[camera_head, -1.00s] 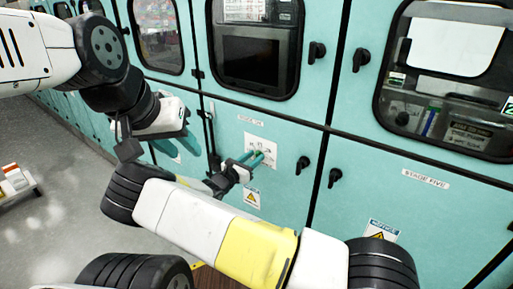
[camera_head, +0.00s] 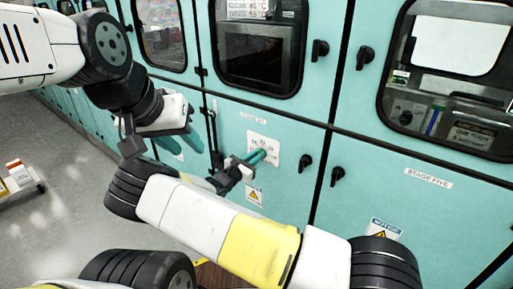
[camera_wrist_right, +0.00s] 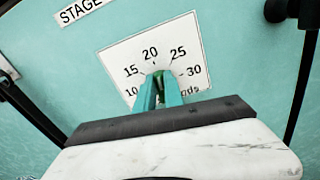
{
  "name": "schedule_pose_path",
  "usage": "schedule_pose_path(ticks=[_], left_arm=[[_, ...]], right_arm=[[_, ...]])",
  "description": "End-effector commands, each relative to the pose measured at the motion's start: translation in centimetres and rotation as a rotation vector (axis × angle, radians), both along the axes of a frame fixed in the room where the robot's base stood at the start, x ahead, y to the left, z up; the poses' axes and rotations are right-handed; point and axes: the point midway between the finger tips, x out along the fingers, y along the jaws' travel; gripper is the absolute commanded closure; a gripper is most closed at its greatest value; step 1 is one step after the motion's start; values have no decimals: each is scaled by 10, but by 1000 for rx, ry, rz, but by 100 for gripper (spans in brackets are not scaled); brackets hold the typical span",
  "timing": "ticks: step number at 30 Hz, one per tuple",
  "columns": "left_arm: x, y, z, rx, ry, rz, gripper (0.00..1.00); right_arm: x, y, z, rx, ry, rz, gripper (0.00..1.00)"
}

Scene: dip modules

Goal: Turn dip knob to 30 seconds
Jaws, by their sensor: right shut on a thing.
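The dip knob (camera_wrist_right: 160,74) is mostly hidden between my right fingertips; a bit of green shows there in the right wrist view. Around it is a white dial plate (camera_wrist_right: 120,52) with the marks 10, 15, 20, 25 and 30. The 30 mark is right of my fingers. The knob's pointer is not clear, so I cannot tell its setting. The plate also shows in the head view (camera_head: 265,143). My right gripper (camera_head: 262,154) is shut on the knob, its teal fingers against the plate. My left gripper (camera_head: 180,146) is open and empty, further left before the cabinets.
Teal cabinet doors with windows (camera_head: 258,50) and black latches (camera_head: 305,163) line the wall. A warning label (camera_head: 254,196) sits below the plate. A low cart (camera_head: 20,180) stands on the grey floor (camera_head: 75,190) at left, with free floor around it.

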Motion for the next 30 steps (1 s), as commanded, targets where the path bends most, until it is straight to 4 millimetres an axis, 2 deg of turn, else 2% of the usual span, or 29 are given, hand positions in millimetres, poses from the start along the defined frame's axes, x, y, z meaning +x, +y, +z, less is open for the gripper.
schedule_pose_path(ticks=[30], left_arm=[[0,0,0,0,0,0,64]], right_arm=[[-5,-7,-7,763,-553,0,100]])
